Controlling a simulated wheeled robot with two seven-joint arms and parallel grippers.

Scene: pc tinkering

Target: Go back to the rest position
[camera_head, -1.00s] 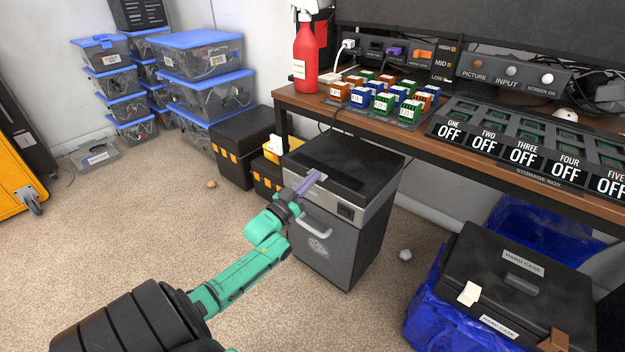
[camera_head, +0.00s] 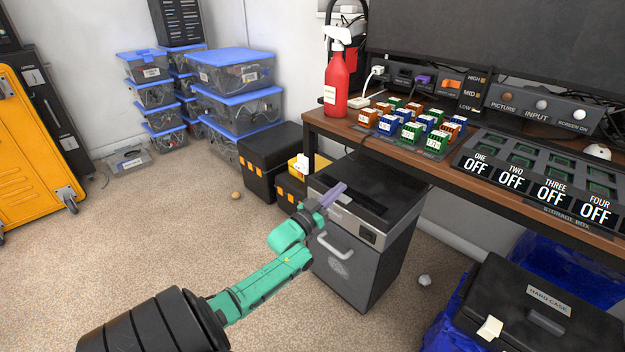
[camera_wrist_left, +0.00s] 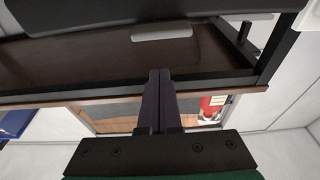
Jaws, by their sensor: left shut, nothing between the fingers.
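My left gripper (camera_head: 336,194) is at the end of the green arm that comes in from the lower left of the head view. Its purple fingers are closed together and empty. They show in front of the dark bin-like cabinet (camera_head: 361,255), below the desk's front edge. In the left wrist view the closed fingers (camera_wrist_left: 160,98) point ahead with nothing between them. My right gripper is not in view.
A black hard case (camera_head: 540,310) stands lower right. Blue-lidded bins (camera_head: 237,90) stand at the back left. Carpet is open at left.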

